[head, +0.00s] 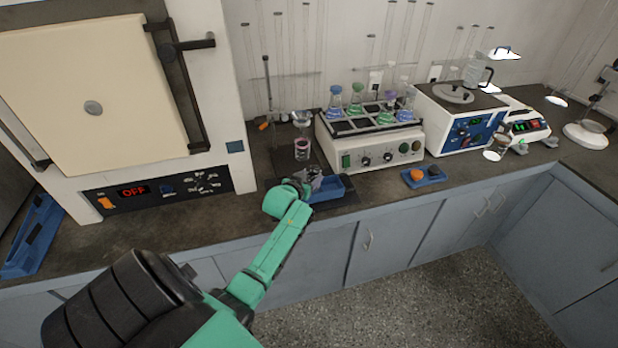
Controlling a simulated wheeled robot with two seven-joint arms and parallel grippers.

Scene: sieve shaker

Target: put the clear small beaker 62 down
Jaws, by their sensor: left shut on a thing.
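My left gripper (312,178) is at the counter's front edge, low over a blue tray (330,189). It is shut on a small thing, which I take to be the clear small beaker. The gripper hides nearly all of it, so I cannot tell whether it touches the tray. A separate clear vessel with dark red contents (302,149) stands just behind the gripper, below a funnel (302,117) on a stand. My right gripper is not in view.
A rack with several coloured flasks (370,118) sits on a white control box (372,148) behind and right. A small blue tray with an orange thing (424,177) lies to the right. A large oven (100,100) fills the left. Bare counter (262,205) lies left of the gripper.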

